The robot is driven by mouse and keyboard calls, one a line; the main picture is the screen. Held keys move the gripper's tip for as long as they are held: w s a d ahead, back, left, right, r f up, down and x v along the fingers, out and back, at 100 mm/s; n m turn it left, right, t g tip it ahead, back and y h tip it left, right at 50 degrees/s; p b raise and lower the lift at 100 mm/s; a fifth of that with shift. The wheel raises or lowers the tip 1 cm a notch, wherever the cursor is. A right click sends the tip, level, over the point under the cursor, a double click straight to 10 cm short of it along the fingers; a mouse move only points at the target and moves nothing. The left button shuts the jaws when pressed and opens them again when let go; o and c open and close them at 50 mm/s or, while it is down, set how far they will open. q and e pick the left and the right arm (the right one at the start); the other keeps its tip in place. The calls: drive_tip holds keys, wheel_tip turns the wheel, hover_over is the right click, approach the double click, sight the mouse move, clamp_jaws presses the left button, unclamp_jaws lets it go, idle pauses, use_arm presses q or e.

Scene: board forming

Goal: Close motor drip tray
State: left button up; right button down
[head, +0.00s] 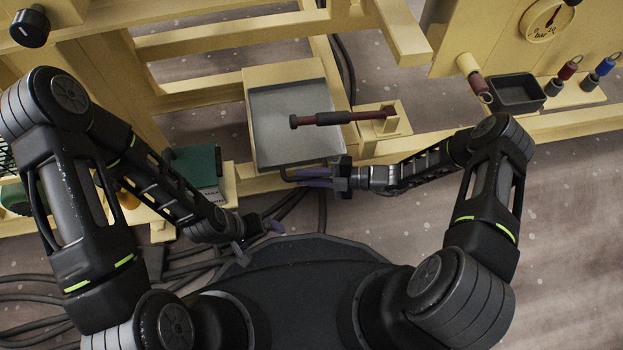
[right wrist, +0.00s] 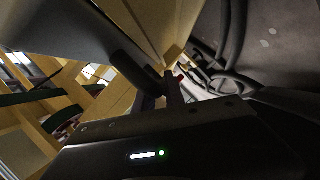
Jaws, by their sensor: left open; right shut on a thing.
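The motor drip tray (head: 265,140) is a shallow grey tray in a yellow frame at the middle of the head view. Its dark handle (head: 288,177) is at its near edge. My right gripper (head: 314,178) is shut on that handle. In the right wrist view the handle (right wrist: 135,72) runs toward the gripper's fingers (right wrist: 162,95), and the contact is partly hidden. My left gripper (head: 261,231) is open and empty, below and left of the tray, apart from it.
A dark red rod with a black grip (head: 335,118) reaches over the tray from a yellow bracket (head: 397,112). A green box (head: 198,172) is left of the tray. A small black bin (head: 516,93) sits at the right. Cables (head: 40,290) lie on the floor at the lower left.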

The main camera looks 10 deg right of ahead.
drive_tip(key=c, duration=1.4)
unclamp_jaws()
drive_tip(key=shift+s, duration=0.1)
drive_tip(key=v, duration=0.7)
drive_tip(key=shift+d, duration=0.4)
drive_tip(key=shift+s, duration=0.1)
